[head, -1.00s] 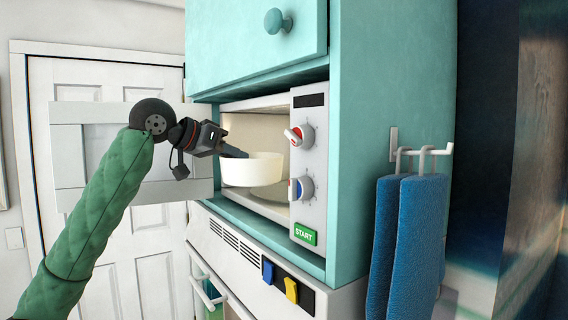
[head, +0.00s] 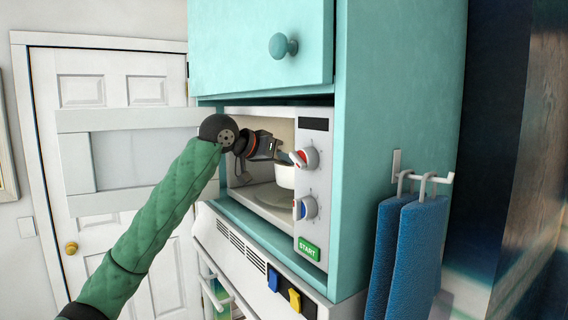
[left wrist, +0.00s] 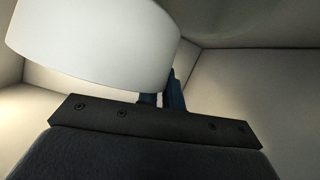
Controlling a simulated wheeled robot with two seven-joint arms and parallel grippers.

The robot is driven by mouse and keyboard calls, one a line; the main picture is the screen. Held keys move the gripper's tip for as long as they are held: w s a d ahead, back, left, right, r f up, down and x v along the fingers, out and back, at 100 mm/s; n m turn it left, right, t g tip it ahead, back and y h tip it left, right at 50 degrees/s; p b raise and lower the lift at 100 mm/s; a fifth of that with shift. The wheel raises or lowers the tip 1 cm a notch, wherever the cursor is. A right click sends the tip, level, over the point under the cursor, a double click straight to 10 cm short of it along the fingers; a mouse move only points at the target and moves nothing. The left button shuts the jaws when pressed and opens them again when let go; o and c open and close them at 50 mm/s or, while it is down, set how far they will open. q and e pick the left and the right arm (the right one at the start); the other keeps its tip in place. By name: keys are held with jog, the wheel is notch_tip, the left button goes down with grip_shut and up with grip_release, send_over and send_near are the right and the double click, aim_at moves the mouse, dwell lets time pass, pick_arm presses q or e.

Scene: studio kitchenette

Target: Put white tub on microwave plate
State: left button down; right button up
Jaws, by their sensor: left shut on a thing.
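The white tub (head: 285,176) is inside the open microwave (head: 309,225), partly hidden by the control panel's edge. My left gripper (head: 279,154) reaches through the opening and is shut on the tub's wall. In the left wrist view the tub (left wrist: 95,40) fills the upper left, with the dark fingers at its lower right edge. The microwave plate (head: 268,195) shows below the tub as a pale disc on the cavity floor. I cannot tell whether the tub touches the plate. My right gripper is not in view.
The microwave door (head: 80,150) stands open to the left. The control panel with knobs (head: 308,157) and a green start button (head: 309,248) borders the opening on the right. A teal cabinet (head: 250,50) is above. Blue towels (head: 405,250) hang at the right.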

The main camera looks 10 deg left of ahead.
pick_arm(q)
jog(key=shift+f+p, duration=0.55)
jog(key=shift+f, duration=0.6)
jog(key=c, duration=1.5)
grip_release()
jog(key=shift+c, duration=0.2)
